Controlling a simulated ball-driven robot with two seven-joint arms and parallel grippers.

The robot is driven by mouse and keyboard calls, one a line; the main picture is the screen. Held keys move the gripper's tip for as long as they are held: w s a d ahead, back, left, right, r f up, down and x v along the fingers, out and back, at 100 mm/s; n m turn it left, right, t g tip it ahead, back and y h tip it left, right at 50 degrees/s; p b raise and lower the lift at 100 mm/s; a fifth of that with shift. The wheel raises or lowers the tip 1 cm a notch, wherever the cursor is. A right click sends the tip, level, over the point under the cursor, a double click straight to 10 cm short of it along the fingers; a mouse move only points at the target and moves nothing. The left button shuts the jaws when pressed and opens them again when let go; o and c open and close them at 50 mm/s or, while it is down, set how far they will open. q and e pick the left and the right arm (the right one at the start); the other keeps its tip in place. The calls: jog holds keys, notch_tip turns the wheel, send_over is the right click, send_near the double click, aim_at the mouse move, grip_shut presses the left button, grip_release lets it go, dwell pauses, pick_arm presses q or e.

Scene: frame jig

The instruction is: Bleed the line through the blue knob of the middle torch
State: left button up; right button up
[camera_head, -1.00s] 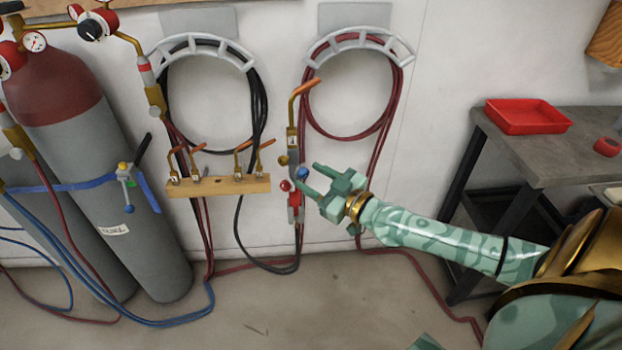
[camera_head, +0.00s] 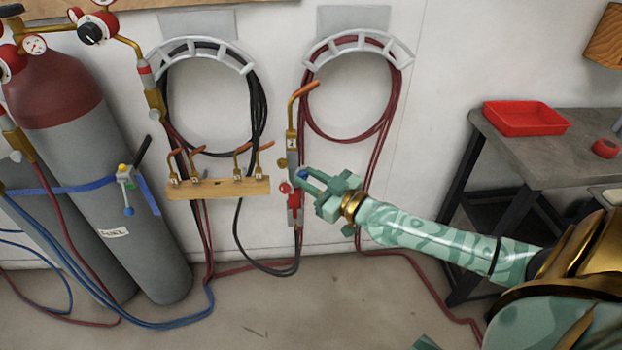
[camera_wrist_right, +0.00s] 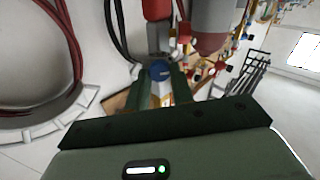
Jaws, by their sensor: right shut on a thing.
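The torch (camera_head: 291,144), brass and grey with a copper tip, hangs upright on the wall below the right hose holder. A red knob (camera_head: 285,187) shows low on its left side. The blue knob (camera_head: 303,174) is on its right side, partly hidden by my fingers. My right gripper (camera_head: 306,177) reaches in from the right and is shut on the blue knob. In the right wrist view the blue knob (camera_wrist_right: 160,71) sits between the fingertips, at the torch body.
A wooden rack (camera_head: 232,188) with several copper tips is left of the torch. Gas cylinders (camera_head: 130,170) stand at the left. Coiled red hose (camera_head: 388,90) hangs above my arm. A table with a red tray (camera_head: 525,118) stands at the right.

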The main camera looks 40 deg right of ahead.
jog(key=m+p, duration=0.2)
jog(key=m, duration=0.3)
jog(key=shift+r+m, duration=0.1)
jog(key=shift+m, duration=0.2)
jog(key=m, duration=0.2)
jog(key=shift+d+m+p, duration=0.1)
jog(key=shift+m+p, duration=0.25)
jog(key=shift+m, duration=0.05)
jog(key=m, duration=0.3)
jog(key=shift+m+p, duration=0.3)
jog(key=m, duration=0.3)
jog(key=shift+m, duration=0.3)
jog(key=shift+f+m, duration=0.15)
jog(key=shift+m, duration=0.95)
jog(key=shift+f+m, duration=0.1)
jog(key=shift+m, duration=1)
jog(key=o, duration=1)
